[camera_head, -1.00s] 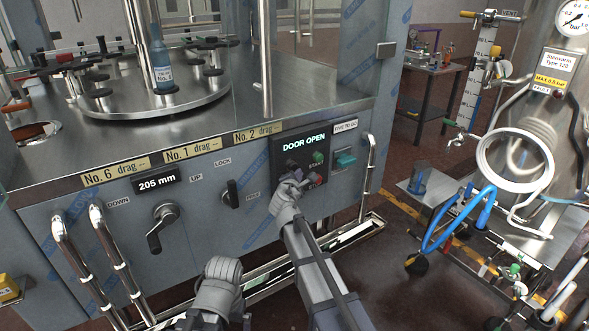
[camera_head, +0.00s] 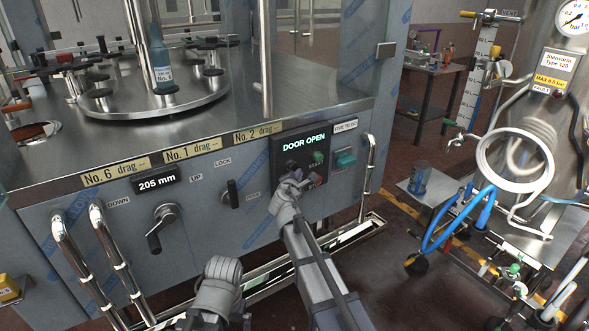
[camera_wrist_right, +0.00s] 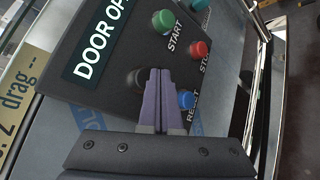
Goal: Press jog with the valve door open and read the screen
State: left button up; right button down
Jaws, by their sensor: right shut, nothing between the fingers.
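The black control panel (camera_head: 283,165) is on the front of the filler. Its screen (camera_head: 304,143) reads "DOOR OPEN" in both views. My right gripper (camera_head: 291,173) is shut and empty, with its fingertips at the panel's lower left. In the right wrist view, the shut fingers (camera_wrist_right: 160,78) point at the panel beside a dark button (camera_wrist_right: 131,79), partly hidden by them; I cannot tell whether they touch it. A green START button (camera_wrist_right: 163,21), a red STOP button (camera_wrist_right: 199,49) and a blue RESET button (camera_wrist_right: 186,99) are nearby. My left gripper (camera_head: 222,272) is low in front of the cabinet; its jaws are unclear.
A teal switch (camera_head: 345,160) is right of the panel. A steel handrail (camera_head: 368,170) stands beyond it. A black crank (camera_head: 161,228) and lever (camera_head: 230,193) are to the left. A bottle (camera_head: 161,62) stands on the filler's round table (camera_head: 190,98).

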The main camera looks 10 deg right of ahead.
jog(key=shift+w, duration=0.1)
jog(key=shift+w+a, duration=0.15)
jog(key=shift+w, duration=0.15)
jog(key=shift+w+a, duration=0.35)
jog(key=shift+w, duration=0.5)
dwell(1.2)
jog(key=shift+s, duration=0.1)
jog(key=shift+s+d, duration=0.25)
jog(key=shift+s, duration=0.35)
jog(key=shift+s+d, duration=0.2)
jog(key=shift+s, duration=0.35)
jog(key=s, duration=0.1)
jog(key=s+d, duration=0.1)
jog(key=s, duration=0.2)
jog(key=shift+s+d, duration=0.35)
jog(key=shift+d, duration=0.05)
dwell(0.3)
